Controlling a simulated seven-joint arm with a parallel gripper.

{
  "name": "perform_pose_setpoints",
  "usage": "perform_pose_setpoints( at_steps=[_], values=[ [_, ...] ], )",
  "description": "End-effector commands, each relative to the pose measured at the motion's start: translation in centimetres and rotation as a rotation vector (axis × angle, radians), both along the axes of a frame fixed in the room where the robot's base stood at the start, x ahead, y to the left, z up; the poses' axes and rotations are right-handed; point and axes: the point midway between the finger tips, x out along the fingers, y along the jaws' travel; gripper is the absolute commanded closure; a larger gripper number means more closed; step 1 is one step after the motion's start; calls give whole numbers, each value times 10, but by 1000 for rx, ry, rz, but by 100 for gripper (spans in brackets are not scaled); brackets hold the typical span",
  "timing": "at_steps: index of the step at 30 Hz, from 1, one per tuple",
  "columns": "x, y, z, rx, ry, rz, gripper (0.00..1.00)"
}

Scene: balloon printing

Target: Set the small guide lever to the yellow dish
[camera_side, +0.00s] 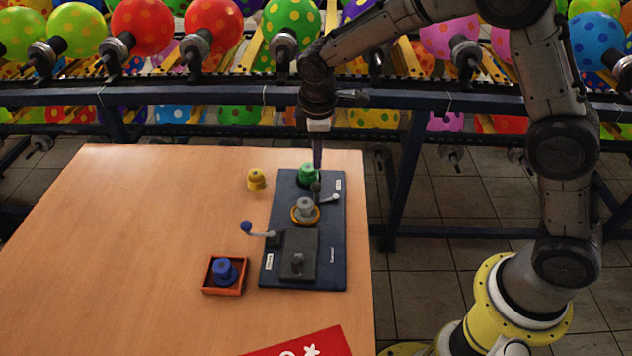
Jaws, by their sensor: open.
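A dark blue board (332,262) lies on the wooden table. A yellow dish (293,217) on it shows as a ring around a grey knobbed piece (305,207). A short lever with a pale grey ball end (335,196) reaches right, beside the dish. A longer lever with a blue ball end (246,228) reaches left from a dark block (311,243). I cannot tell from labels which is the guide lever. My gripper (317,186) points down just behind the dish, by the short lever's inner end, open. Whether it touches anything is unclear.
A green knobbed piece (307,173) stands at the board's back, close to my gripper. A yellow piece (257,180) stands on the table. A blue piece (223,271) sits in a red tray (209,286). The table's left side is clear. Balloon racks stand behind.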

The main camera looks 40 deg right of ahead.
Motion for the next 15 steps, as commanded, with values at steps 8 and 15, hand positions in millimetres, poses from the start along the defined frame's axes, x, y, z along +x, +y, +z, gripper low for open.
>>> perform_pose_setpoints(
  at_steps=[8, 15],
  values=[
    [7, -8, -54, -1, 6, -3, 54],
    [13, -12, -96, 0, 4, -2, 54]
  ],
)
